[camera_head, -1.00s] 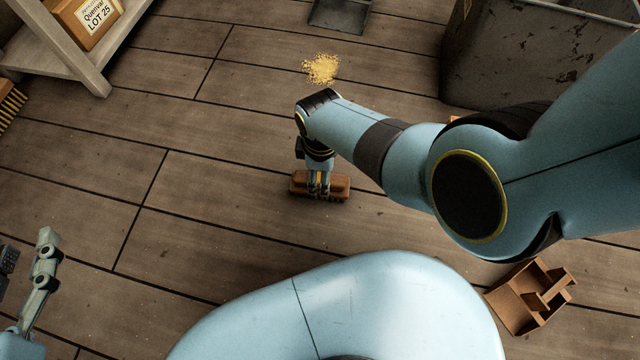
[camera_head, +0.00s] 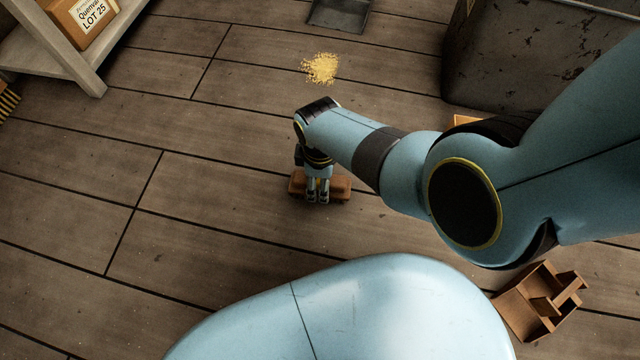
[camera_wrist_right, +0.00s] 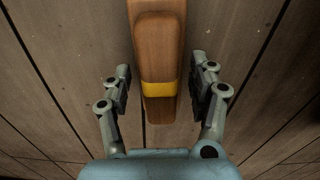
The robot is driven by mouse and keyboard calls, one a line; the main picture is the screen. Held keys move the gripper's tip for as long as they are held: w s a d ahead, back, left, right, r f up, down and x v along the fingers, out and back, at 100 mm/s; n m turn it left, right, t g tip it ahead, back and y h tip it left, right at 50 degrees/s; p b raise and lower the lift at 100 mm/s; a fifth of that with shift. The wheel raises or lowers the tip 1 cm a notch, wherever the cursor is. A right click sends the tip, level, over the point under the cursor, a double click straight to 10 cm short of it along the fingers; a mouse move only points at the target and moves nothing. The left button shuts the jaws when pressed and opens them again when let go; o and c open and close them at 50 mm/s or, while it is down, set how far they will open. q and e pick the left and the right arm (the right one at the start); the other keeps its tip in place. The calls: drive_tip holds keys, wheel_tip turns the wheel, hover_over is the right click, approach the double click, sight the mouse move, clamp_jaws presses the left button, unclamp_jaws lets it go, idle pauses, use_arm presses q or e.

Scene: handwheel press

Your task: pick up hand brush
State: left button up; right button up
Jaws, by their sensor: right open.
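The hand brush (camera_head: 338,187) is a brown wooden block lying on the plank floor in the middle of the head view. In the right wrist view the brush (camera_wrist_right: 158,60) runs lengthwise up the picture, with a yellow band near its lower end. My right gripper (camera_head: 318,199) is at the brush in the head view. In the wrist view its fingers (camera_wrist_right: 161,80) are open, one on each side of the brush, with gaps between. The bristles are hidden. My left gripper is out of view.
Yellow crumbs (camera_head: 320,68) lie on the floor beyond the brush, below a grey dustpan (camera_head: 338,14). A dark worn bin (camera_head: 530,60) stands at the upper right. A wooden caddy (camera_head: 540,302) lies lower right. A shelf (camera_head: 88,72) is upper left.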

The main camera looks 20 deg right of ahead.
clamp_jaws()
idle(0.3)
drive_tip(key=shift+s, duration=0.1)
